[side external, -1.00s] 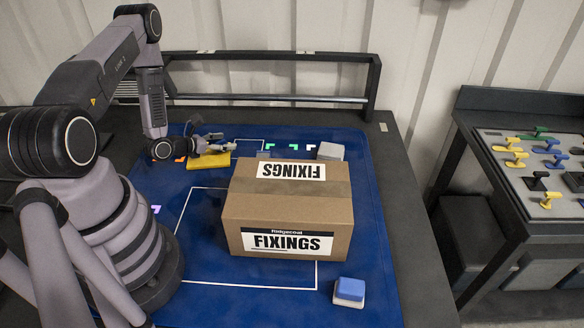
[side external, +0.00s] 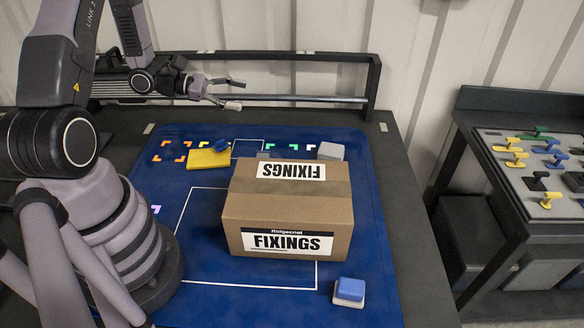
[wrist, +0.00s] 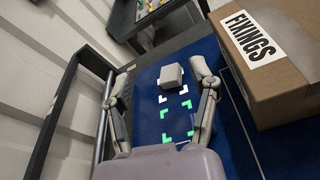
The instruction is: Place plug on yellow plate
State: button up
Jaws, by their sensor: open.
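The yellow plate (side external: 204,159) lies on the blue mat at the back left in the side external view. A small dark blue piece, which looks like the plug (side external: 221,146), rests on the plate's back right part; its exact shape is too small to tell. My gripper (side external: 238,94) is open and empty, raised above and behind the plate, pointing right. The plate and plug are not visible in the wrist view.
A large cardboard box (side external: 287,210) stands mid-mat, in front and right of the plate. A grey block (side external: 330,151) sits behind it, and a blue and white block (side external: 349,291) at front right. A rail (side external: 300,98) runs along the table's back.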

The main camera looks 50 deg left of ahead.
jog(key=s+d+r+m+g, duration=1)
jog(key=d+r+m, duration=0.15)
jog(key=m, duration=0.35)
jog(key=s+a+r+m+t+y, duration=0.3)
jog(key=s+r+m+t+y, duration=0.1)
jog(key=s+r+m+y, duration=0.3)
jog(key=s+m+y, duration=0.2)
jog(key=y, duration=0.1)
jog(key=shift+a+r, duration=0.15)
jog(key=shift+r, duration=0.2)
